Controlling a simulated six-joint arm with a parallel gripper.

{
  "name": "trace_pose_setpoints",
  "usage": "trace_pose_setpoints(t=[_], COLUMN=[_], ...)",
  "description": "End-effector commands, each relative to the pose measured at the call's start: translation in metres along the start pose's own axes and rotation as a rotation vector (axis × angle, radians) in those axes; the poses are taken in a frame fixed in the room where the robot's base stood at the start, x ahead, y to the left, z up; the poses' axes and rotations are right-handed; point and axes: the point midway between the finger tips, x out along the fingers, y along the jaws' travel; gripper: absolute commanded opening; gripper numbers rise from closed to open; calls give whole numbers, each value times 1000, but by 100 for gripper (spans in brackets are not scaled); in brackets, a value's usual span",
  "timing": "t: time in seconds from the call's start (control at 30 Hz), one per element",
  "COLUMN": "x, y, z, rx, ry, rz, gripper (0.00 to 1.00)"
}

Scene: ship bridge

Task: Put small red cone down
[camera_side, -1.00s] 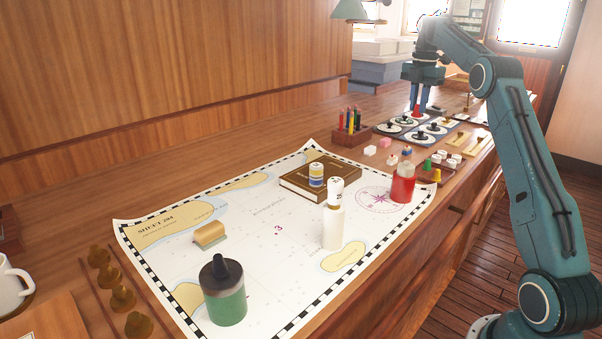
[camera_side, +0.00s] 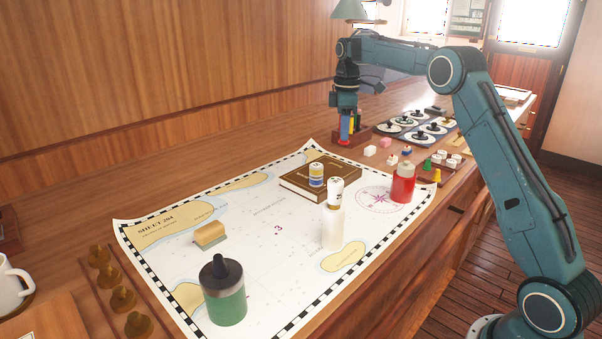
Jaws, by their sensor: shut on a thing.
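The small red cone (camera_side: 344,136) is held low between the fingers of my gripper (camera_side: 345,133). My gripper points down and is shut on the cone, at the left end of the wooden pen rack, beyond the chart's far edge. The fingers and the rack's pens overlap in the picture, so the cone is partly hidden. I cannot tell whether the cone touches the tabletop.
The pen rack (camera_side: 365,139) stands right beside my gripper. A brown book (camera_side: 295,184) rests on the chart (camera_side: 265,255). Bare wood lies left of the rack.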

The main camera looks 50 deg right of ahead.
Motion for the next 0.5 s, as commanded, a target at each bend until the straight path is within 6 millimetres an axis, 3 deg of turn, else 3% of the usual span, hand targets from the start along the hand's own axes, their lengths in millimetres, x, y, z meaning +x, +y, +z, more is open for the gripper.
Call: trace_pose_setpoints(t=[0.5], x=[32], y=[-76], z=[-90], rx=[374], ry=[-1], rz=[-1], gripper=[0])
